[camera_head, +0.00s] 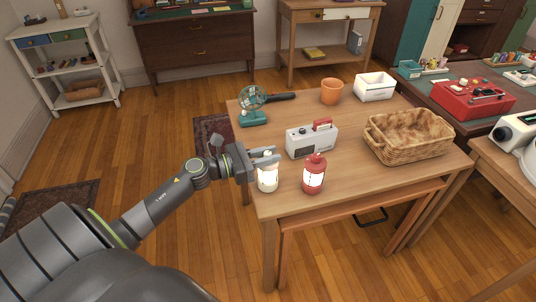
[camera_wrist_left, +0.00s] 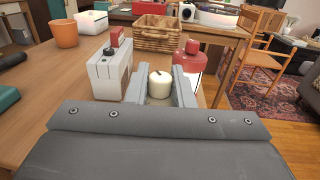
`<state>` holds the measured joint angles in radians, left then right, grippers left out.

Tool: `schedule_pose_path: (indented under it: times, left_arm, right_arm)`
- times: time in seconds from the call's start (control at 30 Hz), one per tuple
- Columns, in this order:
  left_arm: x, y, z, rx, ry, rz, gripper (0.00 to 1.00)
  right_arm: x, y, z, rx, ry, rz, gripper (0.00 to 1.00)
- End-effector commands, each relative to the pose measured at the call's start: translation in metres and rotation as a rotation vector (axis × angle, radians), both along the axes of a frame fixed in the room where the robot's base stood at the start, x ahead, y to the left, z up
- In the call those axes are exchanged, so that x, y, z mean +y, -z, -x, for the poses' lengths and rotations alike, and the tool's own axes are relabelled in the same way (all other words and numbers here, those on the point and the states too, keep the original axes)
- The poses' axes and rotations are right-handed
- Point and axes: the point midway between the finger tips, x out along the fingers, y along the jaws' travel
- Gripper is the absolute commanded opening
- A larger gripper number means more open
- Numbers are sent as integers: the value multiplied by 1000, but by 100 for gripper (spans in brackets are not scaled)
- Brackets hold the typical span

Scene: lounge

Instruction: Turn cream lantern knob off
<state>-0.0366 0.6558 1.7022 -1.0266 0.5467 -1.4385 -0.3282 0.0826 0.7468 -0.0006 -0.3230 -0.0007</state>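The cream lantern (camera_head: 267,181) stands near the table's left front corner, and its window glows bright. In the left wrist view its round cream top (camera_wrist_left: 160,84) carries a small dark knob (camera_wrist_left: 157,73). My left gripper (camera_head: 268,157) is at the lantern's top. In the left wrist view the two grey fingers (camera_wrist_left: 161,88) are apart, one on each side of the cream top. I cannot tell whether they touch it. The lower lantern is hidden there by my gripper. My right gripper is in neither view.
A lit red lantern (camera_head: 314,176) stands close on the right. A grey radio-like box (camera_head: 311,140) is just behind. A teal fan (camera_head: 252,110), orange pot (camera_head: 331,92), white bin (camera_head: 375,86) and wicker basket (camera_head: 408,136) stand farther off. The table's front right part (camera_head: 385,180) is bare.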

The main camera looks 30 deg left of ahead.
Motion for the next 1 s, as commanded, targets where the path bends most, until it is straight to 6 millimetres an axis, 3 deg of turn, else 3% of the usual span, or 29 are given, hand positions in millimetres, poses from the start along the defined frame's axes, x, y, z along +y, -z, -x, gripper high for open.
schedule_pose_path:
  times: [0.13, 0.47, 0.6, 1.0]
  left_arm:
    - [0, 0, 0, 0, 0, 0, 0]
    - [0, -2, 0, 1, -51, 2, 0]
    - [-1, -4, 0, 2, -127, 4, 0]
    - [-1, -6, 0, 3, -483, 8, 0]
  right_arm:
    - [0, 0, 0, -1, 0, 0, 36]
    - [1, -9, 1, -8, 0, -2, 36]
    - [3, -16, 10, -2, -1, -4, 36]
    - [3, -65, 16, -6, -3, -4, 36]
